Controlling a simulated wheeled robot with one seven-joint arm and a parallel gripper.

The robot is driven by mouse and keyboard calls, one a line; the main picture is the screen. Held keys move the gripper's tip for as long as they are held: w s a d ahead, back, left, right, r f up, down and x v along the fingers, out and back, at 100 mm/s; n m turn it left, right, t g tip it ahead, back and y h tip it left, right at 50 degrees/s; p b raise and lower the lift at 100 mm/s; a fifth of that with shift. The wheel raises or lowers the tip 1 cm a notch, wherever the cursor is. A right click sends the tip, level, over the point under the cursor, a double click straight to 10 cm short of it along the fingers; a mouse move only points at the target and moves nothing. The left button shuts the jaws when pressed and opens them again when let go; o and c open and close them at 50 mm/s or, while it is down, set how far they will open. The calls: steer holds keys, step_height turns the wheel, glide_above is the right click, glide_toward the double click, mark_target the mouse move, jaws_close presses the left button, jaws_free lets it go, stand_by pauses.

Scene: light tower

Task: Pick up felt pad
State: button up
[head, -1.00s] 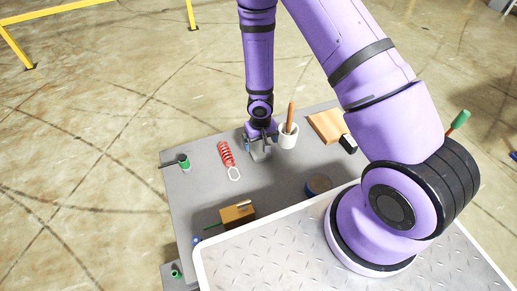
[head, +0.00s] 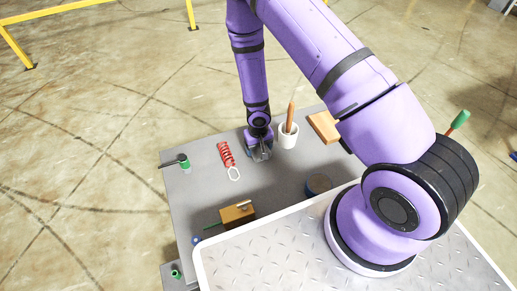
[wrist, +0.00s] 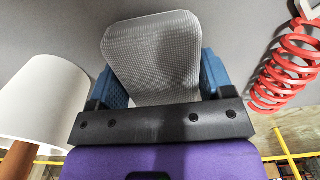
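The felt pad (wrist: 155,60) is a light grey, finely textured slab with rounded corners in the wrist view. My gripper (wrist: 165,80) has a blue finger on each side of it. The pad's edges run close along both fingers and no clear gap shows, but I cannot tell whether the fingers press on it. The pad's near end is hidden behind the dark gripper bar. In the head view my gripper (head: 260,153) points down at the grey table (head: 270,190), between the red spring and the white cup. Whether the pad touches the table is unclear.
A red spring tool (head: 226,155) lies close left of my gripper; a white cup (head: 288,140) with a wooden handle stands close right. A wooden block (head: 323,126), a tape roll (head: 319,184), a brown box (head: 237,213) and a green item (head: 184,161) stand farther off.

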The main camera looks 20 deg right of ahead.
mark_target(260, 149)
steer(key=shift+c, duration=0.7)
steer(key=shift+r, duration=0.1)
steer(key=shift+s+r, duration=0.1)
steer(key=shift+r, duration=1.65)
steer(key=shift+s, duration=0.75)
steer(key=s, duration=0.4)
steer(key=s+d+r, duration=0.1)
steer(key=s, duration=0.4)
steer(key=s+d, duration=0.1)
steer(key=s, duration=0.4)
steer(key=shift+s+d+r, duration=0.1)
steer(key=shift+d+r, duration=0.05)
steer(key=shift+d, duration=0.1)
steer(key=shift+o, duration=0.4)
